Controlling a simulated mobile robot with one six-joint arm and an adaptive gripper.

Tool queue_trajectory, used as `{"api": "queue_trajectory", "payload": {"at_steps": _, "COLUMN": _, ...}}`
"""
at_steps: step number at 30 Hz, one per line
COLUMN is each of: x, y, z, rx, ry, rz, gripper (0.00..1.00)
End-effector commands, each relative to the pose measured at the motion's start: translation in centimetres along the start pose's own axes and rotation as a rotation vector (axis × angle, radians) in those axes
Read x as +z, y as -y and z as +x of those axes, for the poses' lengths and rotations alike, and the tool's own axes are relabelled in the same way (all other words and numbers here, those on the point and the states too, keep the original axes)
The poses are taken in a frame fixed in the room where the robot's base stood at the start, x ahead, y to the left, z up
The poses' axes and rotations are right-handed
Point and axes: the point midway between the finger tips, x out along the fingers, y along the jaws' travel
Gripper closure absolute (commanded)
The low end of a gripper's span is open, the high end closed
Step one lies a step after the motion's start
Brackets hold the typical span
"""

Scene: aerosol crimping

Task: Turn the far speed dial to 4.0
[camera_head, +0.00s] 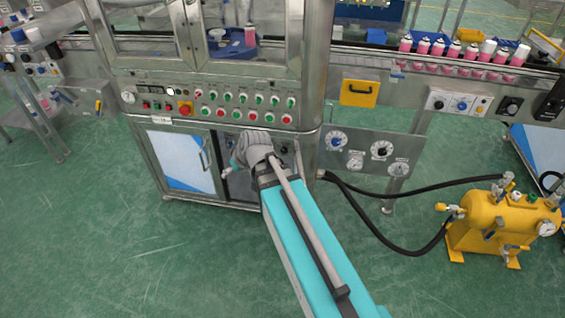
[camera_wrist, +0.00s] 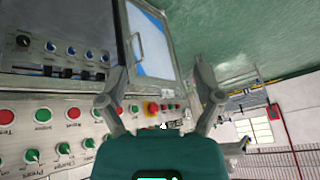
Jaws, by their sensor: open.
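My gripper (camera_wrist: 161,84) is open and empty in the wrist view, its two fingers spread wide. Several small blue dials (camera_wrist: 70,50) sit in a row on a grey lower panel at the left of that view, above a row of black sliders (camera_wrist: 62,72). A black knob (camera_wrist: 23,41) sits at the far left. I cannot read which is the far speed dial, nor its setting. In the head view, my arm covers most of this lower panel (camera_head: 284,150), and my fingers are hidden there.
A button panel (camera_head: 245,108) with red and green controls runs above the lower panel. A cabinet door with a handle (camera_head: 206,155) stands to its left. A side panel carries a blue dial (camera_head: 337,140) and gauges. Black hoses run to a yellow tank (camera_head: 497,222). The green floor is open in front.

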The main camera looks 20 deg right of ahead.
Motion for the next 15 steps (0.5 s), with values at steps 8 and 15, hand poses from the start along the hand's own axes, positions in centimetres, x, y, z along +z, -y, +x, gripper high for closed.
{"api": "queue_trajectory", "payload": {"at_steps": 8, "x": -2.4, "y": -1.5, "z": 5.8, "rx": -0.033, "ry": -0.239, "rz": -0.073, "gripper": 0.16}}
{"api": "queue_trajectory", "payload": {"at_steps": 15, "x": -4.5, "y": -3.3, "z": 9.0, "rx": -0.019, "ry": -0.44, "rz": -0.112, "gripper": 0.16}}
